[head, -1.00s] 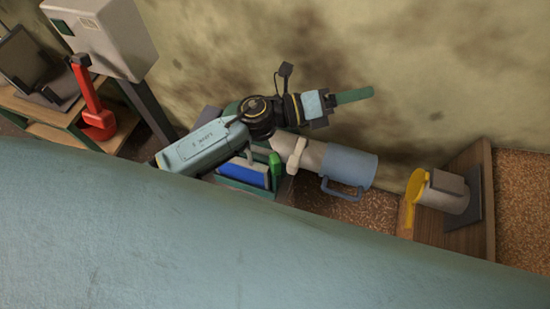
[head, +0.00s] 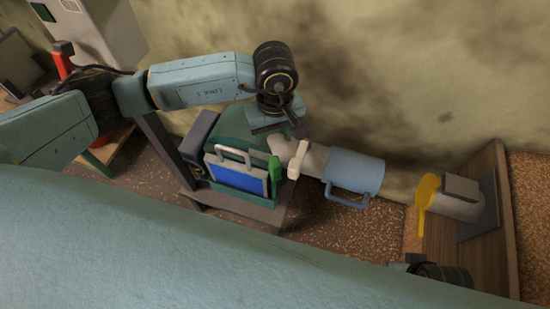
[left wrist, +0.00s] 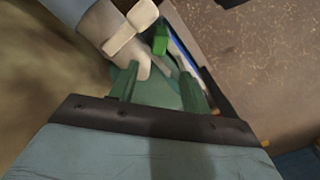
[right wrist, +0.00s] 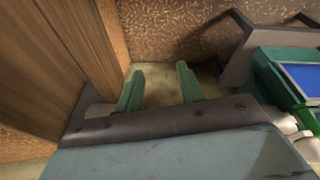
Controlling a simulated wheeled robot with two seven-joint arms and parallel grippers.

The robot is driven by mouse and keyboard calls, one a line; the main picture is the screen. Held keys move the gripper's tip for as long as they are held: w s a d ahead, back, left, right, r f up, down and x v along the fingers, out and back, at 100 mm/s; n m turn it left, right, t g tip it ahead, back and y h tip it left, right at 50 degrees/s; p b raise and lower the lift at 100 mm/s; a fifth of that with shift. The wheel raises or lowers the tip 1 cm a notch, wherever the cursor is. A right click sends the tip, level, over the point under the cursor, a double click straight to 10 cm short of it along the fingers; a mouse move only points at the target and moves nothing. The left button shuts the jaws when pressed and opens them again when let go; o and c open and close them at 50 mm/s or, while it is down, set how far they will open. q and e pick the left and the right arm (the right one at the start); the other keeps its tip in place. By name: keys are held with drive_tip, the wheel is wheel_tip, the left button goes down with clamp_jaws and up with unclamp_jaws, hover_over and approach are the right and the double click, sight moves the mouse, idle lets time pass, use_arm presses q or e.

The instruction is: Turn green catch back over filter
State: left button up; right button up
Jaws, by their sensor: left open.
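The green catch (head: 277,168) stands at the right edge of the blue filter (head: 238,180), beside its face rather than across it. The filter has a pale handle and sits in a dark green housing (head: 236,128). In the left wrist view the catch (left wrist: 160,42) shows just beyond the fingertips, apart from them. My left gripper (left wrist: 159,72) is open and empty, pointing down over the housing behind the catch; its fingers are mostly hidden in the head view. My right gripper (right wrist: 160,70) is open and empty beside a wooden panel, away from the filter.
A pale clamp (head: 297,160) and a pipe with a blue-grey handled sleeve (head: 354,175) lie right of the catch. A yellow-flanged cylinder (head: 455,201) is mounted on a wooden panel (head: 490,165) at far right. A grey box (head: 100,30) stands at upper left.

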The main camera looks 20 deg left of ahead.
sight(275, 161)
use_arm(q)
wheel_tip(275, 161, down, 9)
drive_tip(key=shift+f+b, duration=0.1)
drive_tip(key=shift+b, duration=1.15)
drive_tip(key=shift+f, duration=0.6)
use_arm(e)
wheel_tip(275, 161, up, 8)
drive_tip(key=a+t, duration=0.1)
drive_tip(key=a, duration=0.1)
drive_tip(key=shift+s+a+y, duration=0.15)
drive_tip(key=shift+s+y, duration=0.15)
drive_tip(key=shift+s, duration=0.1)
use_arm(q)
drive_tip(key=c, duration=1)
